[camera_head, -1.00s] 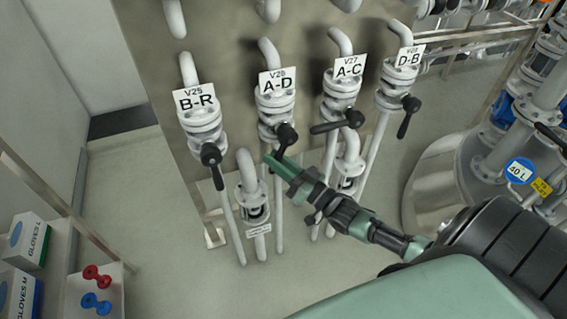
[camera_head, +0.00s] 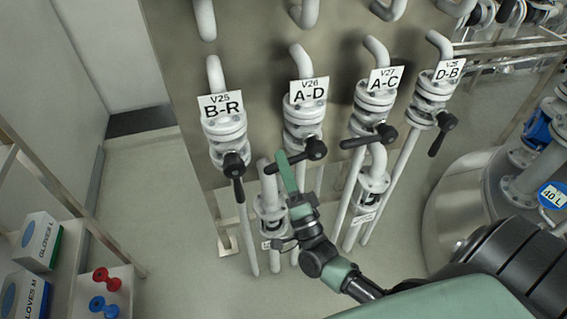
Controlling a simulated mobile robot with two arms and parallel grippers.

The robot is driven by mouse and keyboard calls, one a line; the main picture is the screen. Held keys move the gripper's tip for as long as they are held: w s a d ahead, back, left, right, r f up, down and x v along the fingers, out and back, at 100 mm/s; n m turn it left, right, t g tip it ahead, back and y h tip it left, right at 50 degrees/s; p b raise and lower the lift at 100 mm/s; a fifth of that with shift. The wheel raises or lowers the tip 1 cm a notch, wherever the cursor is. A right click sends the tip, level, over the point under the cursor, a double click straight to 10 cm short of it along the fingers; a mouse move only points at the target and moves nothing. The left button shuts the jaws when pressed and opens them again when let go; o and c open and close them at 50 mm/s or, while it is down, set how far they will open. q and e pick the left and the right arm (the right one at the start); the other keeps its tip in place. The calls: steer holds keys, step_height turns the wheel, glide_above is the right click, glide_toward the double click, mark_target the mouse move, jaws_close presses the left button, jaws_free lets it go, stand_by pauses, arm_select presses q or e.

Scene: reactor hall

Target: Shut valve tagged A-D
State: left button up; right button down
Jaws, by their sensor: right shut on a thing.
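The valve tagged V26 A-D (camera_head: 304,115) is second from the left in the row on the panel. Its black lever (camera_head: 297,156) lies crosswise to the pipe, sloping slightly down to the left from its pivot. My right gripper (camera_head: 286,168) reaches up from below, its green fingers at the lever. It is shut on the lever, and its near finger hides part of it. My left gripper is not in view.
The B-R lever (camera_head: 237,180) hangs down at left, close by. The A-C lever (camera_head: 368,138) lies crosswise at right; the D-B lever (camera_head: 437,140) points down. A shelf with glove boxes (camera_head: 40,243) is at left; a steel tank (camera_head: 465,190) at right.

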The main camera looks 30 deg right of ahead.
steer(key=shift+a+r+m+h, duration=0.1)
steer(key=shift+r+m+h, duration=0.75)
steer(key=shift+m, duration=0.45)
steer(key=shift+r+m+h, duration=0.6)
steer(key=shift+m+h, duration=0.45)
steer(key=shift+m, duration=0.25)
steer(key=c, duration=1.3)
jaws_free()
steer(key=shift+f, duration=0.15)
steer(key=shift+f, duration=0.1)
steer(key=shift+s+f, duration=0.2)
steer(key=s+a, duration=0.1)
steer(key=s, duration=0.3)
steer(key=s+a, duration=0.1)
steer(key=s, duration=0.4)
steer(key=s+a+f, duration=0.1)
steer(key=s, duration=0.3)
steer(key=shift+s+a, duration=0.3)
